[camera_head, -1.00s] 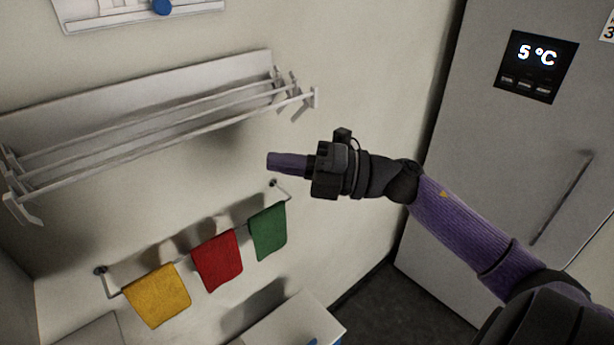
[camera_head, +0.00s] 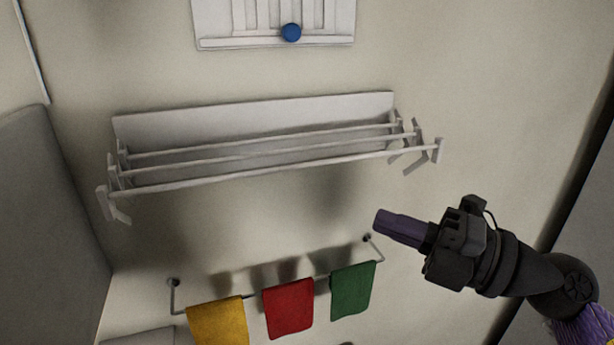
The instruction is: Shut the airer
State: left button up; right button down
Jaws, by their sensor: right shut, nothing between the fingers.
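The white wall airer (camera_head: 270,174) is mounted on the wall in the middle of the head view. Its rails stand out from the white back plate (camera_head: 255,112), so it is at least partly open. Folding side arms show at its left and right ends. My right gripper (camera_head: 380,220) is shut and empty, its purple fingers pointing left. My left gripper is out of view.
A towel rail (camera_head: 172,298) below the airer holds a yellow cloth (camera_head: 218,322), a red cloth (camera_head: 288,308) and a green cloth (camera_head: 352,290). A white rack with a blue knob (camera_head: 291,32) hangs above. A grey surface (camera_head: 45,220) stands at left.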

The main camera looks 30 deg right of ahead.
pick_arm(q)
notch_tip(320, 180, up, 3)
jog(key=p, duration=0.2)
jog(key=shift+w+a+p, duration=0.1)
jog(key=shift+p, duration=0.2)
pick_arm(e)
jog(key=w+a+r, duration=0.2)
jog(key=w+a, duration=0.1)
jog(key=w, duration=0.7)
jog(key=shift+w, duration=0.1)
